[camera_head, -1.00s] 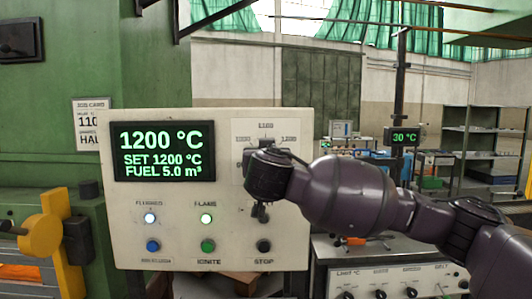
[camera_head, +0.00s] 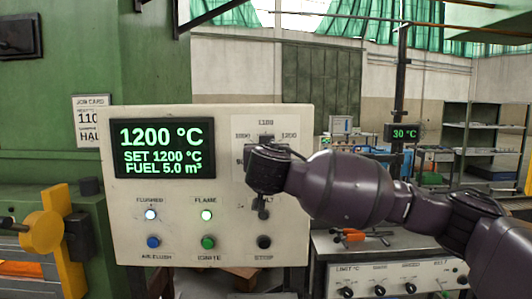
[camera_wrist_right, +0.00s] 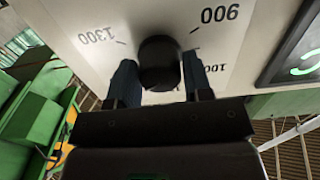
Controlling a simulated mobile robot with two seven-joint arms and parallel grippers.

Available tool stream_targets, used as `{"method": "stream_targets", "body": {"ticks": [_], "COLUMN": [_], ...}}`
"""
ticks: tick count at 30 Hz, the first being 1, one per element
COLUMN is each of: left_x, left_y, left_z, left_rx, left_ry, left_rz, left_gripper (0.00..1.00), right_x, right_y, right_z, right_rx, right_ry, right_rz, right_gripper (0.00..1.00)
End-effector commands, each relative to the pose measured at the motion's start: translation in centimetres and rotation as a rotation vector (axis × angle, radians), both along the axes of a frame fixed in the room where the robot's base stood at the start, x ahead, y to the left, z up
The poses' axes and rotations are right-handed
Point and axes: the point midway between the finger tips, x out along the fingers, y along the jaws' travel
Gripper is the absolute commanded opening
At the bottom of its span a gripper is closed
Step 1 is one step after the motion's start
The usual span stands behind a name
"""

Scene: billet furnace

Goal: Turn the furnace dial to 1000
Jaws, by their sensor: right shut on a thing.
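The furnace control panel (camera_head: 128,225) is a cream box with a black display (camera_head: 163,149) reading 1200 °C, SET 1200 °C and FUEL 5.0 m³. The dial is a dark round knob in the right wrist view (camera_wrist_right: 160,62), with printed numbers 1300 and 900 beside it and another number partly hidden. My right gripper (camera_wrist_right: 160,82) is shut on the dial, one finger on each side. In the head view my right gripper (camera_head: 268,168) covers most of the dial area. My left gripper is not in view.
Below the display are two lit lamps, a blue button (camera_head: 153,242), a green button (camera_head: 208,242) and a black STOP button (camera_head: 264,242). A yellow handle (camera_head: 45,230) stands left of the panel. A bench with knobs (camera_head: 390,275) is at lower right.

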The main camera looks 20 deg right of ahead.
Motion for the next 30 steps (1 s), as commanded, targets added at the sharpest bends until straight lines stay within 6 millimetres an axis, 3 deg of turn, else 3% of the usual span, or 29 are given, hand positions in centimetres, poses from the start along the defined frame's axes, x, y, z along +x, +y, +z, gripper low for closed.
{"method": "stream_targets", "body": {"ticks": [11, 20, 30], "left_x": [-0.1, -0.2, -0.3], "left_y": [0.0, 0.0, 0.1], "left_z": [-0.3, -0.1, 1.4], "left_rx": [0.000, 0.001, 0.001], "left_ry": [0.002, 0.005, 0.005], "left_rz": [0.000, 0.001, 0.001], "left_gripper": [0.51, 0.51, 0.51], "right_x": [0.0, 0.0, 0.0], "right_y": [0.1, 0.1, 0.0], "right_z": [-0.2, -0.1, 0.1], "right_rx": [-0.086, -0.261, -0.523], "right_ry": [0.029, 0.079, 0.155], "right_rz": [0.001, 0.002, 0.000], "right_gripper": [0.22, 0.22, 0.22]}}
